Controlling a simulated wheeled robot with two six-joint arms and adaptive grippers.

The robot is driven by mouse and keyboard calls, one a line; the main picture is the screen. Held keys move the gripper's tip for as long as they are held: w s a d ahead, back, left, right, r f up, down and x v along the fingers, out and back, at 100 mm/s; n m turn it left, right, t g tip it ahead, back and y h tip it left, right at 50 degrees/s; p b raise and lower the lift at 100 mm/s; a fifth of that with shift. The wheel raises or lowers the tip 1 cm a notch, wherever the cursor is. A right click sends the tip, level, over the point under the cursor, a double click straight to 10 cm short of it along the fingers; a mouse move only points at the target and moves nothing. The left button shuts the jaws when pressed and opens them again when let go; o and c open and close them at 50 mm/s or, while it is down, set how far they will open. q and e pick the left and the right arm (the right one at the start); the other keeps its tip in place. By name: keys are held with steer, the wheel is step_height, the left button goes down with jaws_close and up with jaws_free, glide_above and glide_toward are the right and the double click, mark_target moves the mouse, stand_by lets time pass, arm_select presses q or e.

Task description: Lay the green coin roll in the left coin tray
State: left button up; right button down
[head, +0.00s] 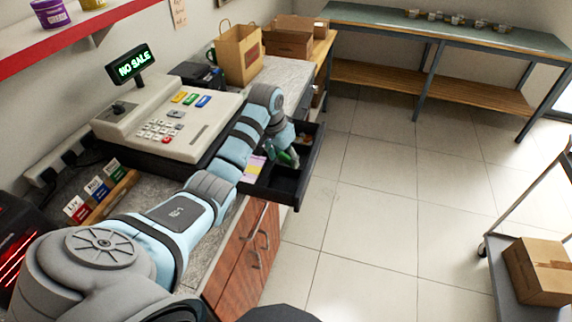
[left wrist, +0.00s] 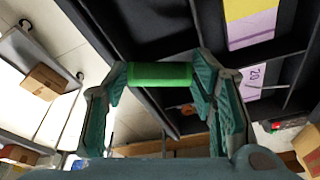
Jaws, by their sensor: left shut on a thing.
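My left gripper (head: 291,158) is over the open black cash drawer (head: 309,167) in the head view. It is shut on the green coin roll (left wrist: 160,74), which lies crosswise between the two teal-padded fingers in the left wrist view. In the head view only a bit of green shows at the fingertips. The drawer's dark compartments lie beyond the roll in the wrist view, and the roll appears held clear of them. Which compartment is the left coin tray I cannot tell for sure; the arm and gripper hide part of the drawer. My right gripper is not in view.
Banknotes (head: 252,169) lie in the drawer's near-left part; a purple one marked 20 (left wrist: 257,80) shows in the wrist view. The cash register (head: 170,120) stands left of the drawer. A paper bag (head: 240,54) is behind. Open floor lies right; a cart carries a box (head: 541,270).

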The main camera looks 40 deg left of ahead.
arm_select(q)
step_height(320, 180, down, 4)
steer(key=shift+r, duration=0.15)
steer(key=o, duration=1.3)
steer(key=shift+c, duration=0.2)
